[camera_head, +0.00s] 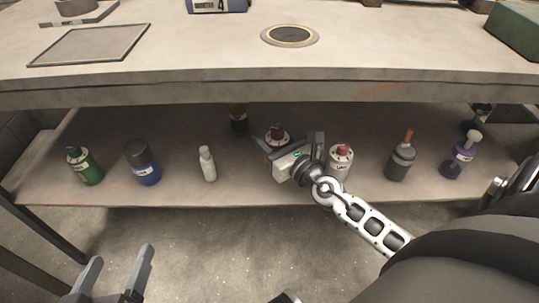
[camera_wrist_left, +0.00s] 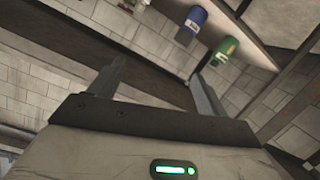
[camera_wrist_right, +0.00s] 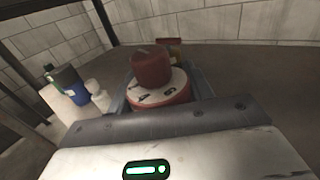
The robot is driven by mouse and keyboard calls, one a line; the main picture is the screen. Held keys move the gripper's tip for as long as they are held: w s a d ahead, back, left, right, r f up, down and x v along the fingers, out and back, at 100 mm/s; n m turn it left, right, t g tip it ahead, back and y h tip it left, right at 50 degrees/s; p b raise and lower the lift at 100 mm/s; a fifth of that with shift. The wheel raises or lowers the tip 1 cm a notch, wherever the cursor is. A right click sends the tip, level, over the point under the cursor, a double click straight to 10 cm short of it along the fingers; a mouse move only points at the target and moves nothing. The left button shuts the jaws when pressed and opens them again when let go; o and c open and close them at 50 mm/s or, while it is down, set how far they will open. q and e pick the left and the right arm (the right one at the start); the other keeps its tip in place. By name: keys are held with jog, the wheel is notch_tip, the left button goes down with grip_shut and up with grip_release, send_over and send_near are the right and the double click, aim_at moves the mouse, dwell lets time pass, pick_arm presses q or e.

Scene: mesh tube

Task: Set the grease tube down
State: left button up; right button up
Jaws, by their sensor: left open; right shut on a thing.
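The grease tube, a round container with a dark red cap and a pale printed top, shows in the head view (camera_head: 277,134) at the middle of the lower shelf (camera_head: 105,140). It fills the jaws in the right wrist view (camera_wrist_right: 152,70). My right gripper (camera_head: 288,145) is shut on it, with the cap standing up between the fingers. The gripper hides its lower body, so I cannot tell whether its base touches the shelf. My left gripper (camera_head: 118,262) is open and empty, low in front of the shelf at the left.
A green can (camera_head: 84,166), blue can (camera_head: 142,165) and white bottle (camera_head: 207,164) stand left of the right gripper. A red-capped can (camera_head: 341,158), dark bottle (camera_head: 401,160) and purple bottle (camera_head: 459,160) stand right. Another dark bottle (camera_head: 239,121) stands behind. The tabletop (camera_head: 200,60) overhangs the shelf.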

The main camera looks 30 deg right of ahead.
jog(key=shift+w+f+b, duration=0.3)
jog(key=shift+w+f, duration=0.2)
jog(key=shift+f, duration=0.1)
jog(key=f, duration=0.1)
jog(key=f+b, duration=0.2)
jog(key=shift+w, duration=0.25)
jog(key=shift+f+b, duration=0.25)
jog(key=shift+b, duration=0.25)
pick_arm(q)
jog(key=shift+d+r+n+t+h, duration=0.4)
jog(key=shift+d+r+n+h, duration=0.15)
jog(key=shift+r+n+h, duration=0.2)
pick_arm(e)
jog(key=shift+r, duration=0.1)
pick_arm(q)
jog(key=shift+w+f, duration=0.1)
